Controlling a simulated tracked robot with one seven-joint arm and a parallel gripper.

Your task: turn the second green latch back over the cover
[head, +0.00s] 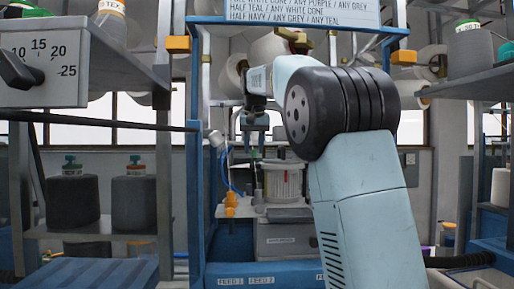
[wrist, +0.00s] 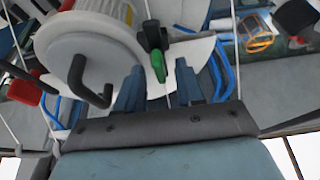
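A white ribbed drum with a pale top cover (head: 283,168) stands on the grey machine below my gripper (head: 253,140). In the wrist view the round cover (wrist: 95,50) fills the upper left, with a black hooked handle on it. A green latch (wrist: 157,66) with a dark upper part is at the cover's right edge. Contact with the latch cannot be told.
A red-tipped lever (wrist: 24,92) is left of the cover, and blue hoses (wrist: 228,75) run at its right. Orange fittings (head: 231,200) stand left of the drum. Blue frame posts (head: 195,190) and yarn shelves (head: 105,235) flank the space.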

